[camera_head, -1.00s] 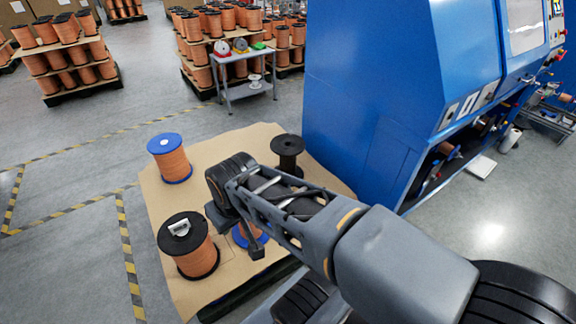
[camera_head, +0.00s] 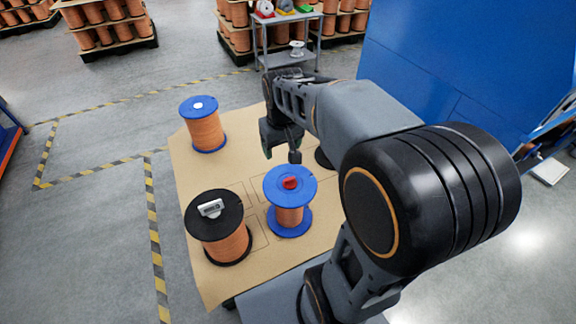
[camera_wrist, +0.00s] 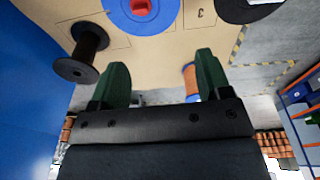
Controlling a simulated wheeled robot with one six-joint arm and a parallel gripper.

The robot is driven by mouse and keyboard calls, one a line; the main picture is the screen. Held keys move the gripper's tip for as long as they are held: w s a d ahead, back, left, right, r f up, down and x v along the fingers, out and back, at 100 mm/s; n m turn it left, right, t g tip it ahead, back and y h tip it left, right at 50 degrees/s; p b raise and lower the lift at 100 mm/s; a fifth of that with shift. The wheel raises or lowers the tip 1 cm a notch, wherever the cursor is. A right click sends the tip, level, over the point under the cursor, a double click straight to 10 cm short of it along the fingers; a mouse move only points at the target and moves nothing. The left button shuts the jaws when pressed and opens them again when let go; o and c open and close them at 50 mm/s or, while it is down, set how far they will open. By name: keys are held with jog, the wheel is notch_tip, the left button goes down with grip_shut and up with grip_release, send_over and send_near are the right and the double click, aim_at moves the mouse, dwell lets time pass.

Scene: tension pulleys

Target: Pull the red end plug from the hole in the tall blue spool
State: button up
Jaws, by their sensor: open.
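The blue-flanged spool (camera_head: 278,207) with copper wire stands upright on the cardboard sheet. The red end plug (camera_head: 290,183) sits in the hole at the middle of its top flange. My gripper (camera_head: 282,155) is open and empty, beyond the spool and apart from the plug in the head view. In the wrist view my two green fingers (camera_wrist: 162,68) are spread wide with nothing between them. The red plug (camera_wrist: 141,7) and the blue flange (camera_wrist: 160,22) show at the top edge there, cut off by the frame.
A black-flanged spool (camera_head: 232,246) with a white item on top stands left of the plugged spool. Another blue spool (camera_head: 206,132) stands farther back. An empty black spool (camera_wrist: 82,52) stands nearby. A blue machine (camera_head: 430,70) is at the right. Cardboard (camera_head: 240,170) is clear between spools.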

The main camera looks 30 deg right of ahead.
jog(key=g+b, duration=0.2)
jog(key=b, duration=0.4)
send_over(290, 178)
notch_tip(290, 178, down, 11)
notch_tip(290, 178, down, 14)
jog(key=b, duration=0.3)
jog(key=shift+s+r+b, duration=0.1)
jog(key=shift+b, duration=0.2)
jog(key=shift+c, duration=0.3)
jog(key=c, duration=0.9)
jog(key=shift+c, duration=0.2)
jog(key=shift+r+p, duration=1.6)
jog(key=shift+r, duration=0.15)
jog(key=shift+r+p, duration=1.65)
jog(key=shift+r, duration=0.25)
